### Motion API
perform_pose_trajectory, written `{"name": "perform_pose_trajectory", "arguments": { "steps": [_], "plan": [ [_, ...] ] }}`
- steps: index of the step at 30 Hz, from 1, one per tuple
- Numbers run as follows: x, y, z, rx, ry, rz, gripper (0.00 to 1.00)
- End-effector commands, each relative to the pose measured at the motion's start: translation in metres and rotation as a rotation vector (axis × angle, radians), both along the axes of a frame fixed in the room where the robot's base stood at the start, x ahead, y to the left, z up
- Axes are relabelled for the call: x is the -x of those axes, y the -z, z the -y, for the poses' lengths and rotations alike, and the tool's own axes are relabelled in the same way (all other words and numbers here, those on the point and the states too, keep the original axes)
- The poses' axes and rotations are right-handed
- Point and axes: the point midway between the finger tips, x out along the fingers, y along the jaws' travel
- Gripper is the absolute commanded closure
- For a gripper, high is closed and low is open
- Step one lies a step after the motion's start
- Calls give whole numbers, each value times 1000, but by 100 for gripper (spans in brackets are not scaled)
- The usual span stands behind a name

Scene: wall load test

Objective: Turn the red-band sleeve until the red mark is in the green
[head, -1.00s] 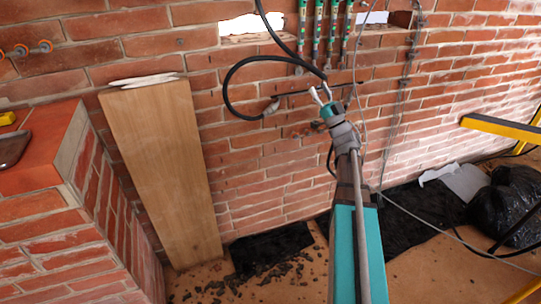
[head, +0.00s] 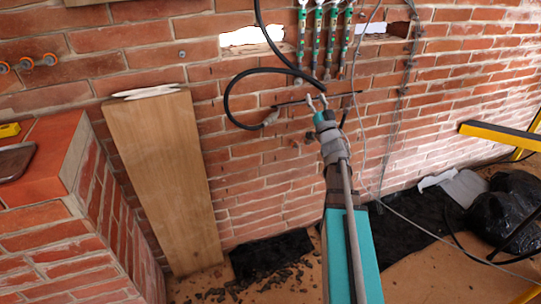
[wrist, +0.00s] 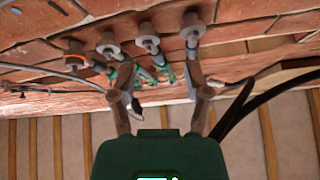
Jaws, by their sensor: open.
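Several green-and-white rods (head: 319,38) hang against the brick wall at the top of the head view, with grey fittings at their lower ends. I cannot make out a red mark or a green zone. My gripper (head: 317,99) is open and empty just below the rods.
A black cable (head: 235,90) loops left of my gripper, and thin grey cables hang to the right. A wooden board (head: 160,175) leans on the wall at left. A brick ledge (head: 60,150) is nearer left. Black bags (head: 505,205) and a yellow bar (head: 500,135) are at right.

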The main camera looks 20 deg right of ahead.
Motion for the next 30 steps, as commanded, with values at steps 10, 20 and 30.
{"name": "perform_pose_trajectory", "arguments": {
  "steps": [10, 20, 30],
  "plan": [
    [-12, 3, -6, -49, 102, -142, 38],
    [-19, 14, -14, -84, 184, -293, 38],
    [-21, 28, -26, -111, 247, -464, 38]
  ]
}}
